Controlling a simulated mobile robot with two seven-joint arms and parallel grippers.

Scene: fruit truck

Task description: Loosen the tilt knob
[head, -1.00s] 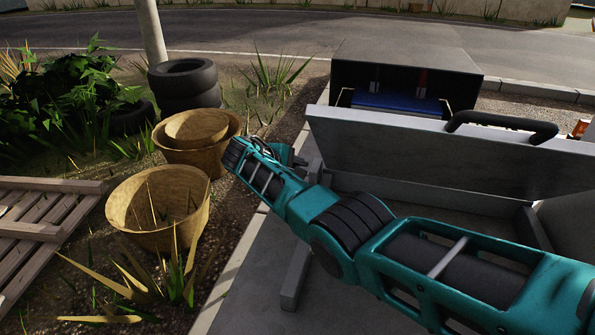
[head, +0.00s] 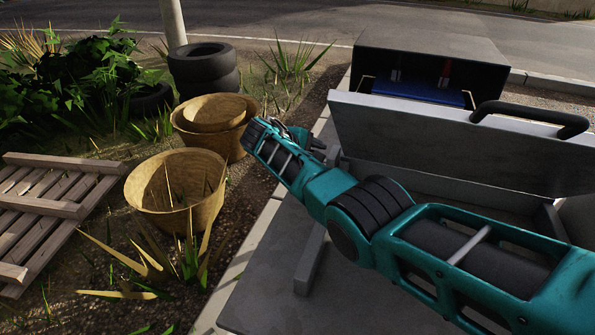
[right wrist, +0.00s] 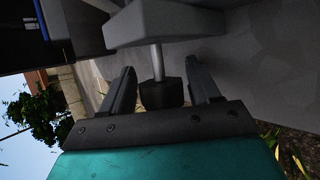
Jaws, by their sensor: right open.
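The tilt knob (right wrist: 162,94) is a dark, flared knob on a pale metal stem in the right wrist view. The stem comes from a grey block (right wrist: 165,22). My right gripper (right wrist: 162,82) is open, with one finger on each side of the knob. Clear gaps show between the knob and both fingers in this view. In the head view my teal right arm reaches in from the right, and its wrist end is beside the grey metal bench (head: 450,150). The knob cannot be made out there. My left gripper is in neither view.
A dark box with a blue inside (head: 430,65) stands behind the bench. A black handle (head: 530,115) sits on the bench's upright panel. Wicker baskets (head: 175,190), stacked tyres (head: 203,70) and a wooden pallet (head: 50,210) lie to the left.

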